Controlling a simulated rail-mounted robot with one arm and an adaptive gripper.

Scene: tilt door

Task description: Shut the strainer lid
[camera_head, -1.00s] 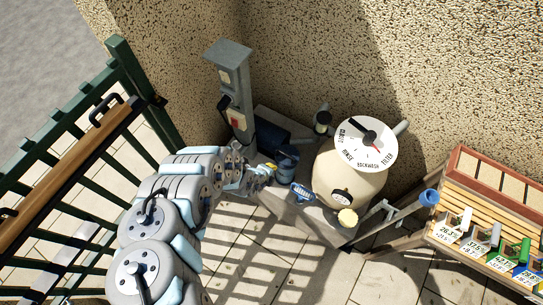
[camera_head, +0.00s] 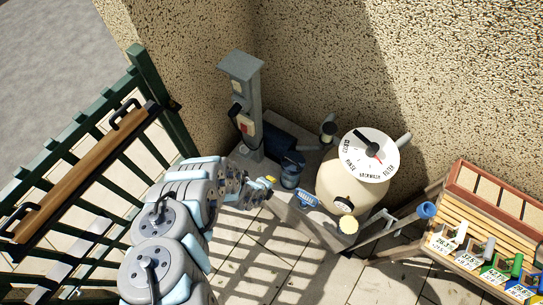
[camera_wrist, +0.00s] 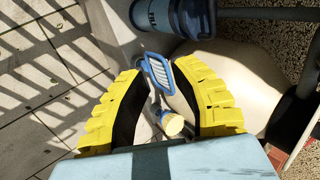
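The blue strainer pot (camera_head: 291,170) stands upright at the pump's front end, left of the cream filter tank. Its body also shows at the top of the wrist view (camera_wrist: 190,18). A blue-framed piece with pale ribs (camera_head: 307,198) is in front of the pot; in the wrist view (camera_wrist: 158,72) it appears between my fingertips, but I cannot tell whether it is the lid or whether anything touches it. My gripper (camera_head: 268,183) is just left of the pot. Its yellow fingers (camera_wrist: 160,66) are spread apart, with nothing visibly clamped between them.
The cream tank (camera_head: 338,185) with its dial top stands right of the pot. A grey post (camera_head: 245,100) rises behind the pump. A green fence (camera_head: 160,90) is at left, a wooden bench (camera_head: 480,240) at right. Tiled floor in front is clear.

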